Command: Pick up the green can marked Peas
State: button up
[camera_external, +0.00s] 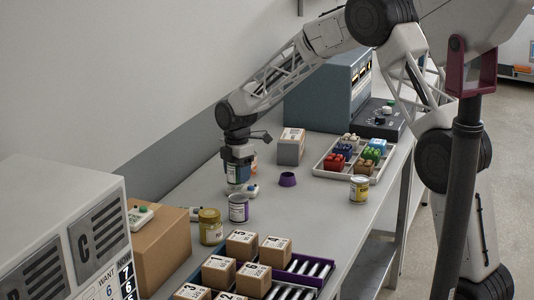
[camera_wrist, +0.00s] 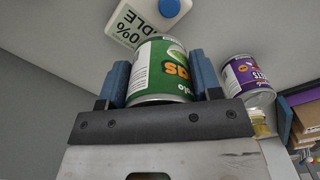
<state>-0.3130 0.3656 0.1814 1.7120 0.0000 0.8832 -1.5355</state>
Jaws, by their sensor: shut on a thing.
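The green can (camera_wrist: 162,72) has a white label panel and orange lettering, only partly readable. In the wrist view it sits between the two blue fingers of my gripper (camera_wrist: 160,85), which are shut on it from both sides. In the external view my gripper (camera_external: 238,170) points down over the back part of the table. There the fingers and wrist mostly hide the can, and I cannot tell whether it is clear of the table.
A purple-labelled can (camera_external: 238,208), a yellow can (camera_external: 210,226) and another yellow can (camera_external: 359,188) stand nearby. A white device with a blue button (camera_wrist: 172,8) lies close to the green can. A tray (camera_external: 322,168) holds coloured blocks.

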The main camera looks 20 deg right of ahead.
jog(key=shift+s+d, duration=0.1)
jog(key=shift+s, duration=0.2)
jog(key=shift+r, duration=0.1)
dwell(0.5)
